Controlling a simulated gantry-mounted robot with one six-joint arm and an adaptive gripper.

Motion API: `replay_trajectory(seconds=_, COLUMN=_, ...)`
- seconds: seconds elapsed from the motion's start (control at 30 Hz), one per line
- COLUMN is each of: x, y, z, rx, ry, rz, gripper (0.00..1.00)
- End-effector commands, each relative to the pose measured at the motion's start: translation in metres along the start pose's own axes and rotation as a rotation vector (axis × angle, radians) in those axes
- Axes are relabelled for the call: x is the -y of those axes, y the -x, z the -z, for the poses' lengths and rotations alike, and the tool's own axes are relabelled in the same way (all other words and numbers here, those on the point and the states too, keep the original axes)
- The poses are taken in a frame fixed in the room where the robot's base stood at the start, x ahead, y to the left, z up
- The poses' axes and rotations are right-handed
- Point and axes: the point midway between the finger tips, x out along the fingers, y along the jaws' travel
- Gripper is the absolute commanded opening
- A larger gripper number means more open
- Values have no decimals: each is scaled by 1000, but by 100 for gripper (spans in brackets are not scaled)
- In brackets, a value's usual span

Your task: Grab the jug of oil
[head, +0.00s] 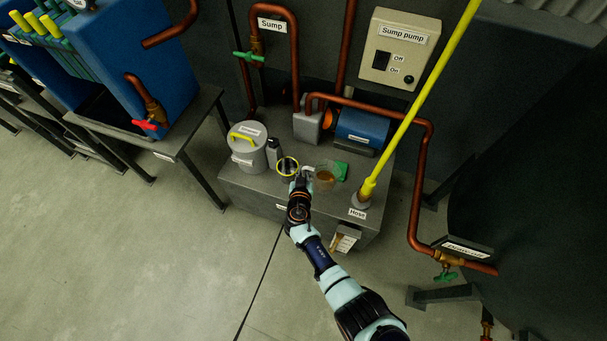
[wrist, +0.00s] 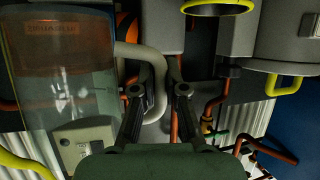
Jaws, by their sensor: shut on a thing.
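The jug of oil (head: 325,182) is clear, with amber oil low inside. It stands upright on the grey bench in the head view, just right of my gripper (head: 305,176). In the wrist view, which looks upside down, the jug (wrist: 60,75) fills the left side with its oil toward the top. Its pale curved handle (wrist: 155,65) runs between the fingers of my gripper (wrist: 160,92). My gripper is shut on the handle. The exact finger contact is dark and partly hidden. I cannot tell whether the jug's base is touching the bench.
A yellow hose pole (head: 405,120) rises at right, and copper pipes stand behind.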

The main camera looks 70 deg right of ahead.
Motion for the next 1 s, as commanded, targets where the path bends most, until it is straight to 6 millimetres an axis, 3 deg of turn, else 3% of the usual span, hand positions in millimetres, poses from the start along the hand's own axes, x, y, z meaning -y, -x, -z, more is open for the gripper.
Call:
replay_trajectory(seconds=0.1, x=-1, y=10, z=24, rx=-2, ry=-2, rz=1, gripper=0)
replay_trajectory(seconds=0.43, x=-3, y=26, z=63, rx=-1, ry=-1, rz=1, gripper=0)
replay_trajectory(seconds=0.7, x=-4, y=33, z=80, rx=-1, ry=0, rz=0, gripper=0)
replay_trajectory(seconds=1.0, x=-4, y=35, z=86, rx=-1, ry=0, rz=0, gripper=0)
